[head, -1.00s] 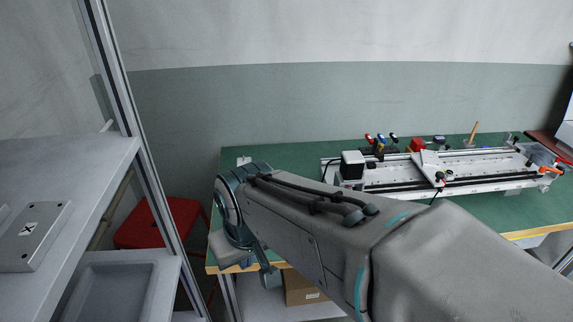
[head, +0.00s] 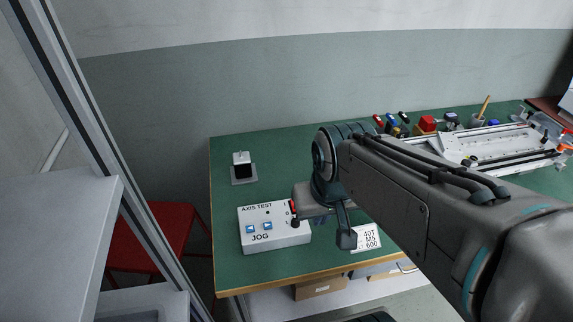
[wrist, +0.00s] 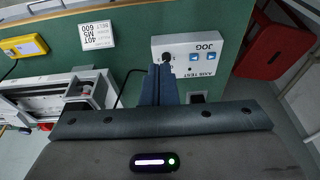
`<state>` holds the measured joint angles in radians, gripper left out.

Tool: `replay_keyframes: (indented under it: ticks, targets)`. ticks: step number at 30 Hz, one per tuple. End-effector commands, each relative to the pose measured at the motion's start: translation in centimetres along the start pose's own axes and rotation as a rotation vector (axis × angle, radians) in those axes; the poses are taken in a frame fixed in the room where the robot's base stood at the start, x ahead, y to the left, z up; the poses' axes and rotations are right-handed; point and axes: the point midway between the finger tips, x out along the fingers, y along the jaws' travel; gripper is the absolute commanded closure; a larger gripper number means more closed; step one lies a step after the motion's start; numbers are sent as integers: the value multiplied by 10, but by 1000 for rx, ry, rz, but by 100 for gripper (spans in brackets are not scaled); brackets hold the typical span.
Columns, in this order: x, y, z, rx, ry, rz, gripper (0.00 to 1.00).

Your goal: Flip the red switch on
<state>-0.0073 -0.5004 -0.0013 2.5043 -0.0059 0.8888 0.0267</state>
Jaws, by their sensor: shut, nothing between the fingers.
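A light grey control box (head: 275,236) marked AXIS TEST and JOG lies on the green table in the head view. A small red piece, seemingly the red switch (head: 293,206), shows at its right end, partly hidden by my arm's end. In the wrist view the box (wrist: 188,64) is upside down, with a dark round switch part (wrist: 167,57) just beyond my fingertips. My gripper (wrist: 162,69) is shut and empty, its tips over the box edge. I cannot tell whether they touch the switch, or which way the switch is set.
Two blue buttons (head: 259,227) are on the box. A small black-and-white block (head: 242,166) stands behind it. A white label card (head: 367,238) lies to the right. A white gantry rail (head: 480,146) fills the table's right side. A red stool (head: 160,240) stands left.

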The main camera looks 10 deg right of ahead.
Motion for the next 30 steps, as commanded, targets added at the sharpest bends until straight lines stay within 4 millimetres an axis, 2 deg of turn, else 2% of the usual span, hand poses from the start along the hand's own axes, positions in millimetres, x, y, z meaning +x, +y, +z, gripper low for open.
replay_keyframes:
  ticks: [5, 8, 15, 21, 25, 30]
  targets:
    - [1, 0, -4, 1, 1, 4, 100]
    - [7, 1, -19, 0, 4, 18, 100]
    - [42, 2, -84, -10, 26, 38, 100]
    - [73, 0, -127, -17, 50, 14, 100]
    - [84, -1, -140, -17, 61, 1, 100]
    - [87, -1, -144, -17, 66, -4, 100]
